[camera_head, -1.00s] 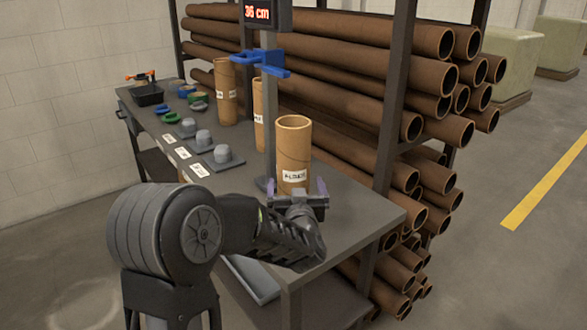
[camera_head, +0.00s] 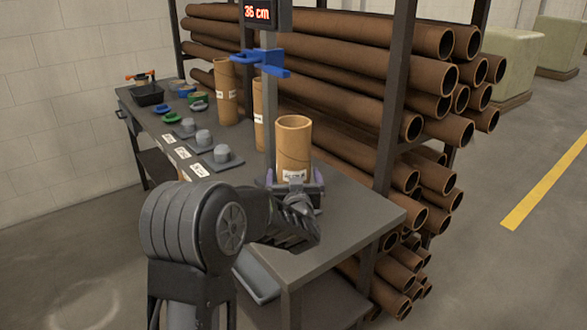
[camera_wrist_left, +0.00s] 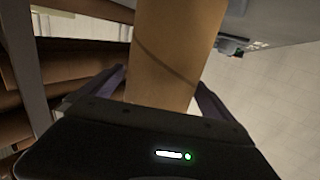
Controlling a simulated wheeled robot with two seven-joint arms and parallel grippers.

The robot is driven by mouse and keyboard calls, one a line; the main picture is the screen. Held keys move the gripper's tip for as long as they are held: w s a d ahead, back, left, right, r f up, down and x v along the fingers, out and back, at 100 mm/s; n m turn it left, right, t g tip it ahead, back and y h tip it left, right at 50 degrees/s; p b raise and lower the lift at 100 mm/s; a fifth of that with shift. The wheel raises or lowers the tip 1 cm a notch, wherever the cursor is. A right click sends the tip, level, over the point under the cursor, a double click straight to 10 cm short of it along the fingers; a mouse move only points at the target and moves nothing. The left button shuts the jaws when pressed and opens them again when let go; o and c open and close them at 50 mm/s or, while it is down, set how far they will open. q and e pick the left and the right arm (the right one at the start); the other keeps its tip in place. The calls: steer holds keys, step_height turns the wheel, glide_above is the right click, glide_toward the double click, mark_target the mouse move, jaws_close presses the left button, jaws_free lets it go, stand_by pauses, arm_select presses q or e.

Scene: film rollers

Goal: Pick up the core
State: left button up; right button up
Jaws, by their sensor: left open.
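The nearest brown cardboard core (camera_head: 294,146) stands upright on the grey workbench (camera_head: 350,205), close to a measuring post, with a white label low on its front. My left gripper (camera_head: 292,186) is at its lower part, one finger on each side. The left wrist view shows the core (camera_wrist_left: 172,55) between the two open fingers (camera_wrist_left: 165,92); whether they touch it cannot be told. Two more cores stand farther back, one at the rear (camera_head: 226,92) and one partly hidden behind the post (camera_head: 258,115). My right gripper is out of view.
Grey plugs on plates (camera_head: 222,155) and coloured rings (camera_head: 168,118) lie to the left. A rack of long brown tubes (camera_head: 340,85) stands right behind the bench.

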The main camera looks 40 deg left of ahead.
arm_select(q)
steer(key=shift+c, duration=0.2)
steer(key=c, duration=1.7)
